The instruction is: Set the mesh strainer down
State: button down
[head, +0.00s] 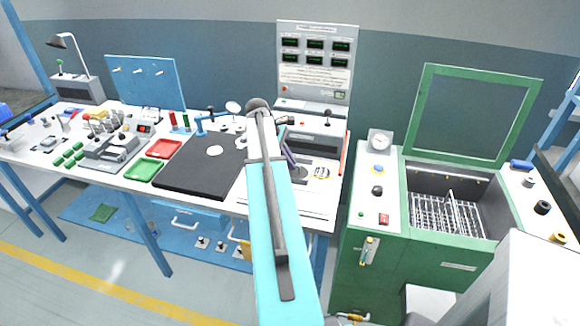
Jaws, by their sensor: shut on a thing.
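My arm reaches up the middle of the head view and bends down over the right end of the white bench. My gripper (301,174) is small and partly hidden behind my arm, low over the bench top. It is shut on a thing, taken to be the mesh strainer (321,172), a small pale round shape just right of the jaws. Its mesh and handle are too small to make out. I cannot tell whether it touches the bench.
The white bench (222,202) holds a black mat (190,178), a red tray (161,148), a green tray (144,170) and several small parts at left. A grey instrument panel (316,62) stands behind. A green machine (375,262) with a raised lid frame stands at right.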

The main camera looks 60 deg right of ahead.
jog(key=shift+f+p, duration=0.3)
jog(key=shift+f, duration=0.9)
jog(key=shift+f, duration=0.15)
jog(key=c, duration=1.9)
grip_release()
jog(key=shift+c, duration=0.2)
jog(key=shift+r, duration=0.2)
jog(key=b+v, duration=0.3)
jog(key=v, duration=0.9)
jog(key=shift+s+f, duration=0.1)
